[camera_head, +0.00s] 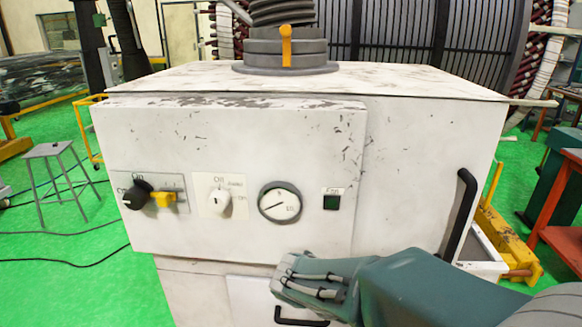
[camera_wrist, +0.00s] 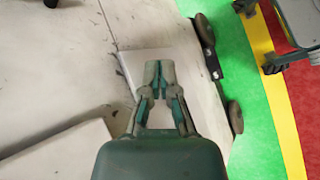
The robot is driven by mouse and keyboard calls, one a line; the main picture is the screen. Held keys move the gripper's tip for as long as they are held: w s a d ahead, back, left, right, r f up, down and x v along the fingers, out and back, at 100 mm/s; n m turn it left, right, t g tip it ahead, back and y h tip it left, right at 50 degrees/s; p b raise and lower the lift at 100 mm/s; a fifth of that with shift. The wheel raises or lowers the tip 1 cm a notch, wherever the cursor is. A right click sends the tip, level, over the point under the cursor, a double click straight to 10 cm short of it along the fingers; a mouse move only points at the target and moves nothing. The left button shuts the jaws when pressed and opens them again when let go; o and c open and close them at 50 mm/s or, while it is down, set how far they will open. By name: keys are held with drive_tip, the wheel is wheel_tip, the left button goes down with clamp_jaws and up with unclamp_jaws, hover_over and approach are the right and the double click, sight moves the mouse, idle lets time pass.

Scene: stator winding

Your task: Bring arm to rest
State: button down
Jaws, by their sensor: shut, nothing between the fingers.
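My gripper (camera_head: 308,278) is in front of the lower part of a white machine cabinet (camera_head: 420,150) in the head view. My teal arm reaches in from the lower right. In the wrist view my gripper (camera_wrist: 159,64) points away from the camera, its fingertips together and nothing between them. Beyond the fingers are a pale panel (camera_wrist: 125,65) and the edge of the cabinet's base. Whether the gripper touches the cabinet cannot be told.
The cabinet front carries a black knob (camera_head: 137,194), a yellow switch (camera_head: 163,199), a white knob (camera_head: 220,203), a round gauge (camera_head: 280,203) and a black handle (camera_head: 460,215). A grey stool (camera_head: 56,152) stands at left. Green floor (camera_head: 60,220) is open there, apart from cables. A red table (camera_head: 562,240) stands at right.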

drive_tip(key=s+d+r+m+t+y, duration=0.2)
drive_tip(key=s+r+m+t+y, duration=0.1)
drive_tip(key=s+r+m+y, duration=0.5)
drive_tip(key=shift+s+r+m, duration=0.2)
drive_tip(key=shift+s+m, duration=1.1)
drive_tip(key=shift+s, duration=1.05)
